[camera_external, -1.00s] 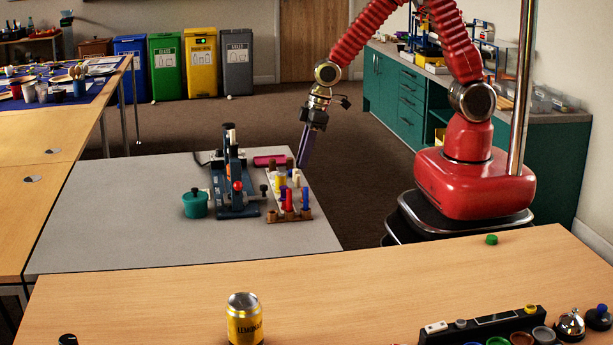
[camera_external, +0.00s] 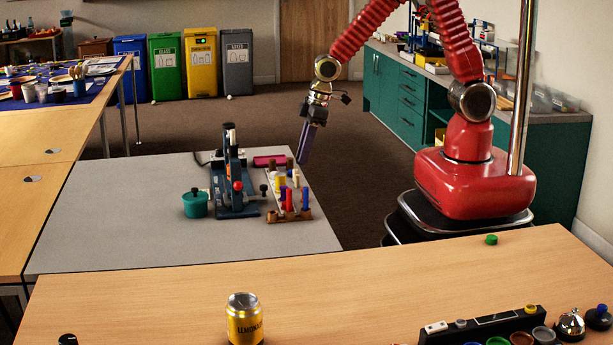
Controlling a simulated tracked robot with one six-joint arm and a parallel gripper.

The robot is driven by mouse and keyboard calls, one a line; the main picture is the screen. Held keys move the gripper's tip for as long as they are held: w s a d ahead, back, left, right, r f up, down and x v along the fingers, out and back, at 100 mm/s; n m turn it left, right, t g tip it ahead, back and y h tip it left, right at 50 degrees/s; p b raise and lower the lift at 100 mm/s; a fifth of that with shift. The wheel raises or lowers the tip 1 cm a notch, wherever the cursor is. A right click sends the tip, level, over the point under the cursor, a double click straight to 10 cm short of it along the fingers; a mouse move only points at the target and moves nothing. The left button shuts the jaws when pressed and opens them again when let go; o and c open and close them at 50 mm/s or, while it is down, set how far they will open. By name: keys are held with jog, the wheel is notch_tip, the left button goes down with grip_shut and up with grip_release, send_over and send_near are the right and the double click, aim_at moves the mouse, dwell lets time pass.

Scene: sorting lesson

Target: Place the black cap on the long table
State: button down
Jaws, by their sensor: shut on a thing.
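My gripper (camera_external: 303,161) hangs from the arm just past the right rear edge of the grey table (camera_external: 110,235), beside the peg rack. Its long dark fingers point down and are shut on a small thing. That thing is too small or hidden to make out, so I cannot tell whether it is the black cap. A long light wooden table (camera_external: 340,285) crosses the foreground, well apart from my gripper. A small black object (camera_external: 68,339) stands at its front left, cut off by the picture's edge.
The grey table holds a teal pot (camera_external: 195,204), a blue machine (camera_external: 234,190), a peg rack (camera_external: 289,207) and a pink case (camera_external: 270,161). A lemonade can (camera_external: 244,322), green cap (camera_external: 491,240), black rack (camera_external: 484,325) and bell (camera_external: 570,325) stand on the wooden table. Its middle is clear.

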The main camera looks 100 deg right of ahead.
jog(key=w+a+n+y, duration=0.1)
jog(key=w+a+n, duration=0.25)
jog(key=a, duration=0.85)
jog(key=w+a+n, duration=0.2)
jog(key=w+a, duration=0.3)
jog(key=a, duration=0.7)
jog(key=s+a+n, duration=0.2)
jog(key=s+a, duration=0.1)
jog(key=a, duration=1.1)
jog(key=s+a+n+g+y, duration=0.1)
jog(key=s+a+n, duration=0.1)
jog(key=a, duration=1.3)
jog(key=shift+s+n, duration=0.35)
jog(key=shift+s, duration=0.4)
send_over(342, 292)
jog(key=shift+f, duration=3.05)
jog(key=shift+f, duration=0.1)
